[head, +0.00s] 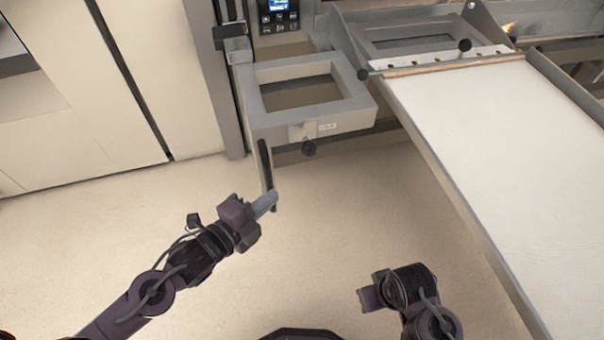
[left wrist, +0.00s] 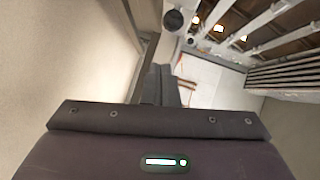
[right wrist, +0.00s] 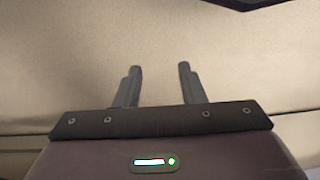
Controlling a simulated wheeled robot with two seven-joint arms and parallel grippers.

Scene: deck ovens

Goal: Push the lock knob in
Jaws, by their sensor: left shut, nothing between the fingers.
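A black round knob (head: 309,147), likely the lock knob, sticks out from the front of a grey metal frame (head: 357,118), beside a small label. A dark round knob (left wrist: 174,19) shows near the top of the left wrist view. My left gripper (head: 273,197) is shut and empty, below and left of the knob, apart from it in the picture. Its closed fingers (left wrist: 160,70) point up toward the knob in the left wrist view. My right gripper (right wrist: 158,68) is open and empty over bare floor, well below the knob in the head view.
A black lever handle (head: 265,162) hangs close beside my left fingertips. A long white loading surface (head: 480,125) with grey rails slopes along the right. A control panel (head: 278,15) is above. Floor between my arms is clear.

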